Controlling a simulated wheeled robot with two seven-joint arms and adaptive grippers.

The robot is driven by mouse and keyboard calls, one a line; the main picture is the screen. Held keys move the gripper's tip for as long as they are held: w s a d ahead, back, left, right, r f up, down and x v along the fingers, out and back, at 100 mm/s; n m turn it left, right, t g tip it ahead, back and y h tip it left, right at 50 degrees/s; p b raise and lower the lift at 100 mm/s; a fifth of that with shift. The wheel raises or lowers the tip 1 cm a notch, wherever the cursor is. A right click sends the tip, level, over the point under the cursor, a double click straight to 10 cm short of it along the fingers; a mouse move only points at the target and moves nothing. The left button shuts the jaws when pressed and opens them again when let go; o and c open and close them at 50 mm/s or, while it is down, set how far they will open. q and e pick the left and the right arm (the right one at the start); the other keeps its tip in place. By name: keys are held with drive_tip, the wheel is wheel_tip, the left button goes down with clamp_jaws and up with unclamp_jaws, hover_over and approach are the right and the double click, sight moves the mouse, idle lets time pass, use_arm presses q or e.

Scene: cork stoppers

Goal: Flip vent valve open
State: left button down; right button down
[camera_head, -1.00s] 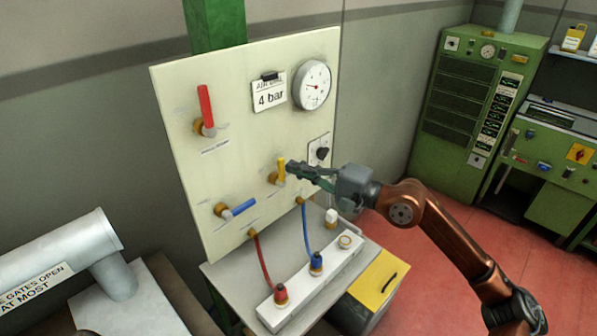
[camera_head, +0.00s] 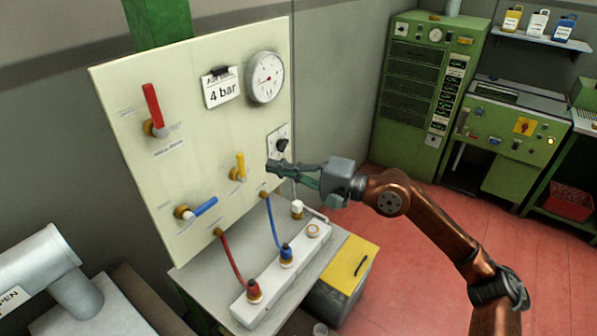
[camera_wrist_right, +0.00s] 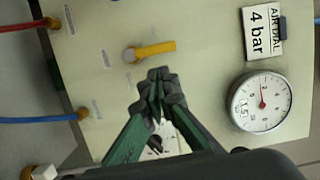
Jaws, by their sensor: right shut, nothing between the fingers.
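The panel (camera_head: 200,125) carries three valve levers. The yellow lever (camera_head: 240,164) stands nearly upright on its brass body (camera_head: 236,175); it also shows in the wrist view (camera_wrist_right: 157,49). The red lever (camera_head: 152,107) stands upright at upper left. The blue lever (camera_head: 204,207) lies nearly level, pointing right, at lower left. The small labels are too blurred to read, so I cannot tell which is the vent valve. My right gripper (camera_head: 270,168) is shut and empty, just right of the yellow lever and apart from it; its fingertips (camera_wrist_right: 159,77) show in the wrist view. My left gripper is not in view.
A round gauge (camera_head: 265,77) and a "4 bar" card (camera_head: 221,88) are on the upper panel. A black knob (camera_head: 282,145) is close behind my right gripper. Red and blue hoses (camera_head: 274,224) run down to a white block (camera_head: 270,285). Open red floor (camera_head: 400,270) is at right.

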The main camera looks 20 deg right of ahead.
drive_tip(key=v, duration=0.6)
drive_tip(key=shift+s+d, duration=0.2)
drive_tip(key=shift+s, duration=0.05)
